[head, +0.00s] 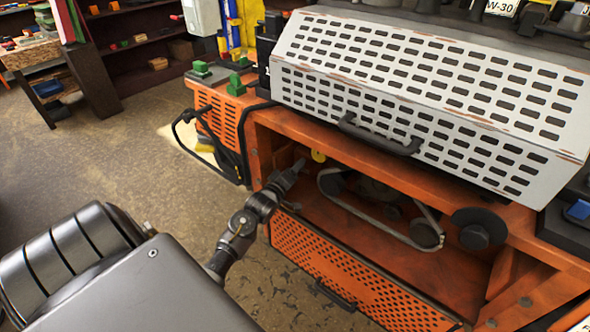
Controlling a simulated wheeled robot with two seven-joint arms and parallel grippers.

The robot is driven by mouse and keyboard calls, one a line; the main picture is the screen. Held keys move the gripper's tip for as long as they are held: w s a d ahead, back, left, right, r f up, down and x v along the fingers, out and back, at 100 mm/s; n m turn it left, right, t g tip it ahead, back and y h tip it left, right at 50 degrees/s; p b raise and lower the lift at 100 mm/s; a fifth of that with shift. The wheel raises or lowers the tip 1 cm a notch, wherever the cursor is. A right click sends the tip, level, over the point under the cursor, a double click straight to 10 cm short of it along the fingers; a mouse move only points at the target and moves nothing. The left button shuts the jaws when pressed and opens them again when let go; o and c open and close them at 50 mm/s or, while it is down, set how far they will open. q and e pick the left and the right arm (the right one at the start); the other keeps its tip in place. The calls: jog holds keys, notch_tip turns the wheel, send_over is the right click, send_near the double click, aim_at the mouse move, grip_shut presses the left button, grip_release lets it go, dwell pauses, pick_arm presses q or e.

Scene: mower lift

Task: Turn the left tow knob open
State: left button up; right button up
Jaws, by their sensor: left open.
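The orange mower (375,170) fills the right half of the head view, with an open bay under its white slotted cover. A small yellow round knob-like part (318,156) shows at the upper left of the bay. A dark round knob (478,228) sits at the right side of the bay. I cannot tell for sure which part is the left tow knob; it may be hidden by my gripper. My left gripper (291,173) is at the left edge of the bay, just below and left of the yellow part. It is open, with its fingertips small and partly unclear. My right gripper is out of view.
The white slotted cover (420,90) with a dark handle (378,134) overhangs the bay. A belt loop (372,216) runs inside it. An orange perforated panel (345,275) lies below. Black cables (185,130) hang at the left.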

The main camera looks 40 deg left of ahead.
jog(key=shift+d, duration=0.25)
pick_arm(q)
jog(key=c, duration=0.9)
jog(key=shift+r+n+p, duration=0.25)
jog(key=shift+n+p, duration=0.25)
jog(key=shift+p, duration=0.4)
jog(key=shift+c, duration=0.3)
jog(key=shift+f, duration=0.25)
jog(key=o, duration=1)
jog(key=shift+c, duration=0.2)
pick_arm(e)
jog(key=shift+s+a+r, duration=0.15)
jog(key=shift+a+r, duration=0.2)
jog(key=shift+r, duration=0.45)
pick_arm(q)
jog(key=shift+s, duration=0.1)
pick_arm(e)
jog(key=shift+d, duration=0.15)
